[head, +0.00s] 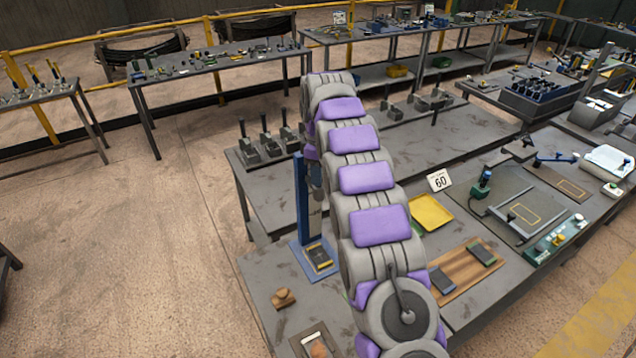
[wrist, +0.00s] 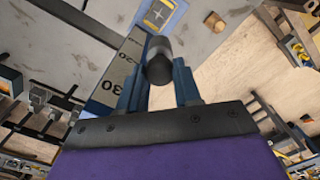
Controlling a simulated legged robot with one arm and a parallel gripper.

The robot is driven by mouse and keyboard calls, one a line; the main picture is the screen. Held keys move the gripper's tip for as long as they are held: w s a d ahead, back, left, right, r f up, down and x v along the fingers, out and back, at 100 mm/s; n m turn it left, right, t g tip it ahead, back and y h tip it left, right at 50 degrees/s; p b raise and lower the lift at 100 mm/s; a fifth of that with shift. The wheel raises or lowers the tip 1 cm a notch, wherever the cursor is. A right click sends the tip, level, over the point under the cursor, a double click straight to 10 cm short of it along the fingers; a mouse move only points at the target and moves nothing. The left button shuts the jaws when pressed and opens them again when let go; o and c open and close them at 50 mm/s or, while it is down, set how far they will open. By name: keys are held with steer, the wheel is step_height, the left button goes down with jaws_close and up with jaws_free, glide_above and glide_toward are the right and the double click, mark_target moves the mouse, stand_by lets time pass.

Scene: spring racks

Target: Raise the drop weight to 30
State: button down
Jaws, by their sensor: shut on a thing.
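The drop weight is a dark grey cylinder (wrist: 158,62) between the two blue fingers of my gripper (wrist: 160,82) in the wrist view, and the fingers are shut on it. A scale strip (wrist: 122,68) with black numbers, one reading 30, runs beside the left finger. The blue drop stand (head: 299,195) rises at the left of the bench in the head view. Its base plate (head: 330,271) carries a dark pad with yellow marks (head: 319,255); the pad also shows in the wrist view (wrist: 158,15). My arm hides part of the stand's top. The weight's exact height against the scale is unclear.
A wooden piece (head: 284,298) lies in front of the stand. Small lever devices (head: 265,135) stand behind it. A yellow tray (head: 430,212), a sign reading 60 (head: 439,181) and a wooden board (head: 468,268) lie to the right. Open floor is to the left.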

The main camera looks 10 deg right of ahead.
steer(key=shift+r+p, duration=0.4)
steer(key=shift+r, duration=0.95)
steer(key=c, duration=0.8)
jaws_free()
steer(key=shift+w, duration=0.1)
steer(key=shift+r, duration=0.1)
steer(key=shift+r, duration=1.25)
step_height(320, 180, up, 15)
steer(key=p, duration=1.4)
steer(key=shift+f, duration=0.2)
